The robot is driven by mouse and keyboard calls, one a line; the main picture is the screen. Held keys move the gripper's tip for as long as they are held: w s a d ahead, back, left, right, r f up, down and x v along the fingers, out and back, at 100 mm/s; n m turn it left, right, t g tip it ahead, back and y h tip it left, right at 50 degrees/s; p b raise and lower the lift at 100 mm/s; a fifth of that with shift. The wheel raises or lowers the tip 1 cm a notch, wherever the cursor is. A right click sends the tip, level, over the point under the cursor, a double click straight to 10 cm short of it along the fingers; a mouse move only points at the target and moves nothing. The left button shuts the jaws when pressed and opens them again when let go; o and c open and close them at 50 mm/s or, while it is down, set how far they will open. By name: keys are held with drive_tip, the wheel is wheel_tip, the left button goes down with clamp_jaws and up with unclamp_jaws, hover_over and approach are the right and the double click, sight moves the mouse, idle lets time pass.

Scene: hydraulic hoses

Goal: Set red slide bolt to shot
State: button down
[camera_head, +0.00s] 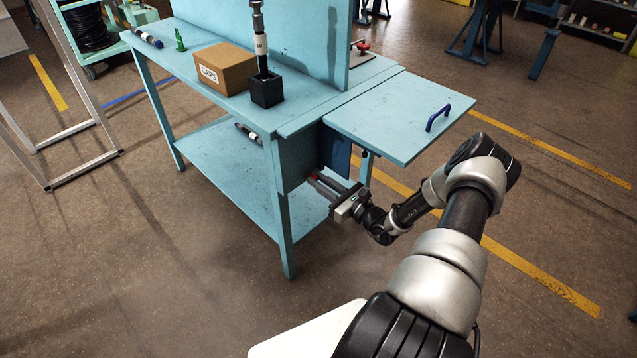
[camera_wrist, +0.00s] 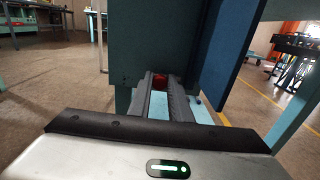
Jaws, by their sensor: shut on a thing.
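The red slide bolt (camera_head: 314,177) is a small red part low on the front of the dark cabinet under the teal bench. In the wrist view its red end (camera_wrist: 159,80) shows between my fingertips. My gripper (camera_head: 325,183) is shut on it, its fingers reaching in from the right. The fingers hide most of the bolt, so I cannot tell how far it is slid. In the wrist view my gripper (camera_wrist: 160,88) points straight at the dark panel (camera_wrist: 150,40).
The teal bench (camera_head: 225,110) has a lower shelf and legs beside my gripper. A blue panel (camera_head: 337,150) stands just behind the gripper. The floor in front is clear.

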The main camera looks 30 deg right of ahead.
drive_tip(key=c, duration=1.6)
unclamp_jaws()
drive_tip(key=shift+d, duration=0.25)
drive_tip(key=shift+c, duration=0.2)
drive_tip(key=p+v, duration=0.2)
drive_tip(key=v, duration=1.5)
drive_tip(key=shift+s+p, duration=0.2)
drive_tip(key=shift+p, duration=0.1)
drive_tip(key=shift+r, duration=0.1)
